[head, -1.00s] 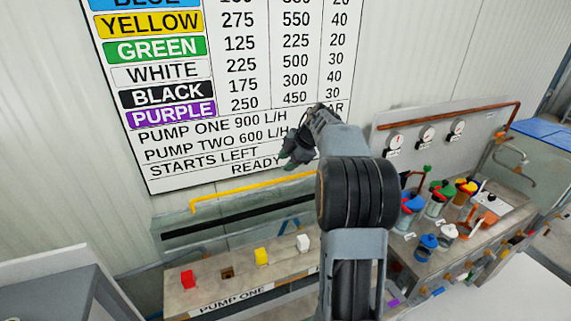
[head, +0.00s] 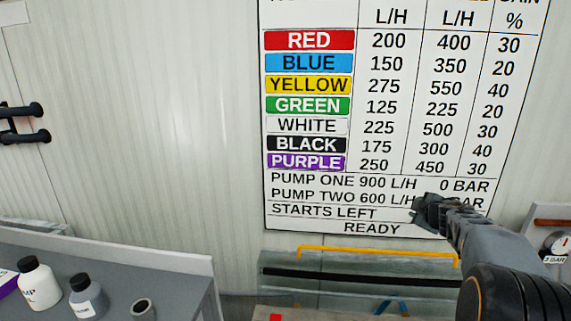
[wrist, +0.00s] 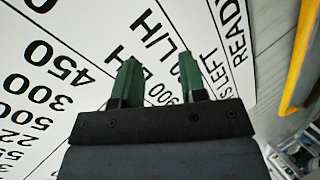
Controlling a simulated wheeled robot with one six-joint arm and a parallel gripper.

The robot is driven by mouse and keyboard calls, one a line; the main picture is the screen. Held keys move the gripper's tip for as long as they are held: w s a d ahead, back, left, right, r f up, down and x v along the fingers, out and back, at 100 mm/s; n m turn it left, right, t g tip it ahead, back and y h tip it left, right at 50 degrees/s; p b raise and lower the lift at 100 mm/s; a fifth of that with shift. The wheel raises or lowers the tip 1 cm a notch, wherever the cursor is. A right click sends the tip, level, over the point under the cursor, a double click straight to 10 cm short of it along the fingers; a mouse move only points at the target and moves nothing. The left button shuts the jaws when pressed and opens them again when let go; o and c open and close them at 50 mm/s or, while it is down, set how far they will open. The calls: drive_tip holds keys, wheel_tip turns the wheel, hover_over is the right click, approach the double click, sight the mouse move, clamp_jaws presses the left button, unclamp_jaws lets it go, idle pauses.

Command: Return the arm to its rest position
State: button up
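My gripper (head: 424,210) is raised in front of the lower right of the wall chart (head: 386,110) in the head view. In the wrist view my gripper (wrist: 157,72) shows two green fingers held apart with nothing between them. The chart's lettering lies beyond the fingers. My arm reaches in from the lower right of the head view.
A yellow pipe (head: 350,250) runs below the chart. A grey bench (head: 180,268) at the lower left bears a white bottle (head: 38,282), a grey bottle (head: 88,297) and a small cup (head: 143,309). A red block (head: 275,317) shows at the bottom edge.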

drive_tip(key=s+a+f+m+g+h, duration=0.2)
drive_tip(key=s+f+m+g+h, duration=0.1)
drive_tip(key=s+m, duration=0.3)
drive_tip(key=s+a+f+m+g+h, duration=0.25)
drive_tip(key=s+m, duration=0.25)
drive_tip(key=s, duration=0.3)
drive_tip(key=s+a+f+g+y+b, duration=0.1)
drive_tip(key=s+a+f+y, duration=0.1)
drive_tip(key=s+a, duration=0.6)
drive_tip(key=s+a+f+g+y+b, duration=0.1)
drive_tip(key=s+a+f+g+y, duration=0.1)
drive_tip(key=s+a+y, duration=0.3)
drive_tip(key=shift+s+a+f+m+b, duration=0.35)
drive_tip(key=shift+s+a+f, duration=0.45)
drive_tip(key=shift+s+a, duration=1.5)
drive_tip(key=shift+w+a, duration=0.5)
drive_tip(key=shift+a, duration=0.05)
